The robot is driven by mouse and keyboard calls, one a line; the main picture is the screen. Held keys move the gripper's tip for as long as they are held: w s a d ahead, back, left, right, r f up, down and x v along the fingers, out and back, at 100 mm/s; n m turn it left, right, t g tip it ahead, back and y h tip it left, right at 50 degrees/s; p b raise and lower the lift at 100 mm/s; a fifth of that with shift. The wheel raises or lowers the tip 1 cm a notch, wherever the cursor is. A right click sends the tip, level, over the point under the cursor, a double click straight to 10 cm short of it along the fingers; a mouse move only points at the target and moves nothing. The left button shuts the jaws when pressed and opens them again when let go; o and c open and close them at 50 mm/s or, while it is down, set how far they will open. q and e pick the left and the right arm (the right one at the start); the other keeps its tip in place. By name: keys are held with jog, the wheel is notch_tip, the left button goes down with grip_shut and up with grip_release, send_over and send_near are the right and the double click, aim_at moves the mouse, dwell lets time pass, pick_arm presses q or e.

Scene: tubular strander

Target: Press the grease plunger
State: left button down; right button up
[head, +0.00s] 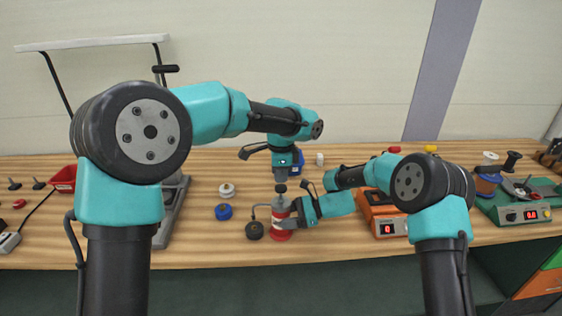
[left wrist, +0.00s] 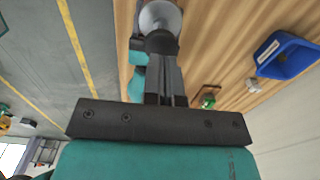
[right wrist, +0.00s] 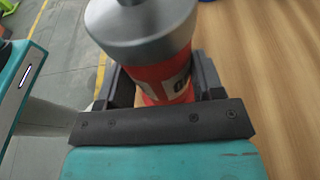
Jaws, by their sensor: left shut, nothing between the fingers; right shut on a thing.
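The grease canister (head: 281,215), red with a silver top, stands on the table in the head view. A hose runs from it to a dark round part (head: 254,230) on its left. My right gripper (head: 295,213) is shut around its body; the right wrist view shows the red body (right wrist: 165,80) between the fingers. My left gripper (head: 281,175) is shut and empty, pointing down just above the black plunger knob (head: 281,188). In the left wrist view the knob (left wrist: 161,42) lies at the fingertips, above the silver top (left wrist: 158,17). I cannot tell whether they touch.
A white spool (head: 227,190) and a blue one (head: 223,211) stand left of the canister. An orange device (head: 385,215) with a display stands to the right, partly behind my right arm. A blue bin (left wrist: 285,55) lies behind. A green device (head: 520,208) is at far right.

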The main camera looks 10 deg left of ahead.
aim_at(281, 187)
pick_arm(q)
jog(key=shift+f, duration=0.9)
pick_arm(e)
jog(key=shift+f, duration=0.1)
pick_arm(q)
jog(key=shift+f, duration=1.6)
jog(key=shift+r, duration=0.1)
notch_tip(281, 187, up, 14)
jog(key=shift+r, duration=0.15)
